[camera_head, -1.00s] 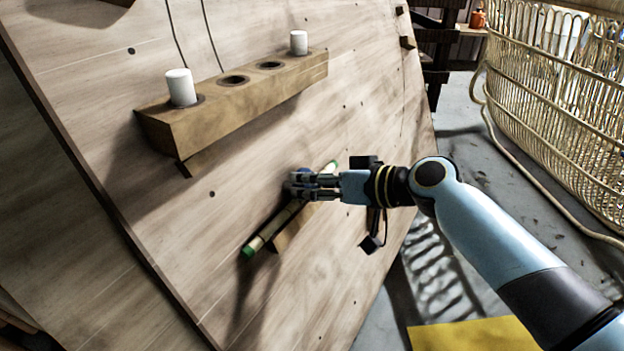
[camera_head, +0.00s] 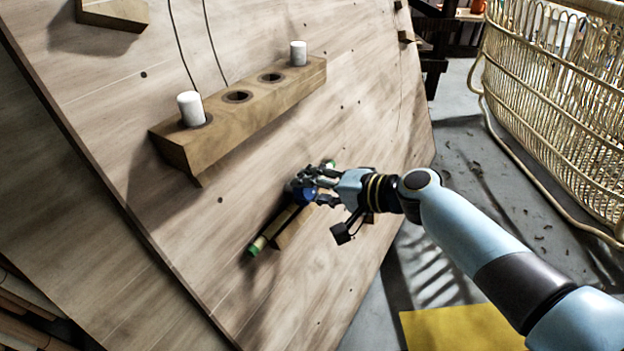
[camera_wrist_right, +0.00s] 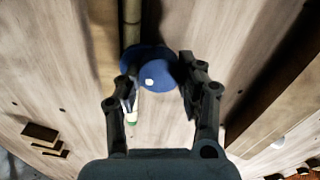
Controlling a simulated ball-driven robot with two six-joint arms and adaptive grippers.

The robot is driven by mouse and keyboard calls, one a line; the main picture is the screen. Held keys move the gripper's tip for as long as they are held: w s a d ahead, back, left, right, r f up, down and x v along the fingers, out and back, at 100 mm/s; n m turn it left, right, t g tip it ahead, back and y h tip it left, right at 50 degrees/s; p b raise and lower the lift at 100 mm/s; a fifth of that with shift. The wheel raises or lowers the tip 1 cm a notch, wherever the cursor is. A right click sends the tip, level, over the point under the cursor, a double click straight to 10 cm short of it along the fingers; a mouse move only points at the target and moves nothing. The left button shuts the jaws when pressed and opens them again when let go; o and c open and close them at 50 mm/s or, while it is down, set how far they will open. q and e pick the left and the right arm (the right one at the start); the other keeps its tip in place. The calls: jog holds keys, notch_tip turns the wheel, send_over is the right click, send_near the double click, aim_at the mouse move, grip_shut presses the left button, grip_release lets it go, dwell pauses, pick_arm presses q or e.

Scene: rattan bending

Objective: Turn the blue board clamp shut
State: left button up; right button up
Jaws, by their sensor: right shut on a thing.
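The blue clamp (camera_head: 298,190) is a round blue knob on the tilted wooden board (camera_head: 130,235). It also shows in the right wrist view (camera_wrist_right: 150,66), with a white dot on its face. A rattan pole (camera_head: 266,236) with green ends runs behind the clamp, along a small wooden block (camera_head: 290,232). My right gripper (camera_head: 318,186) is shut on the clamp. In the right wrist view its two fingers (camera_wrist_right: 158,92) stand on either side of the knob, and part of the knob's rim is hidden behind them. My left gripper is not in view.
A wooden holder (camera_head: 235,120) with holes and two white cups (camera_head: 191,108) is fixed higher on the board. A wicker piece (camera_head: 560,110) stands on the floor at the right. A yellow mat (camera_head: 460,328) lies at the bottom right.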

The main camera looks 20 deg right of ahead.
jog(key=m+p, duration=0.2)
jog(key=m, duration=0.2)
jog(key=shift+d+m, duration=0.1)
jog(key=shift+m, duration=0.2)
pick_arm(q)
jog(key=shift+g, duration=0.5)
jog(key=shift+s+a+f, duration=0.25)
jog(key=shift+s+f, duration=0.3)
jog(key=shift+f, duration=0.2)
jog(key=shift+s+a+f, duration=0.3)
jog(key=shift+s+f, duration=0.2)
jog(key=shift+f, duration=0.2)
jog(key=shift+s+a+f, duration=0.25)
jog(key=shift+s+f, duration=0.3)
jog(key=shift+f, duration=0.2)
pick_arm(e)
jog(key=shift+f+m, duration=0.15)
jog(key=shift+m, duration=0.45)
jog(key=o, duration=1.2)
jog(key=shift+c, duration=0.2)
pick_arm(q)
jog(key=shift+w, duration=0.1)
pick_arm(e)
jog(key=v, duration=1.2)
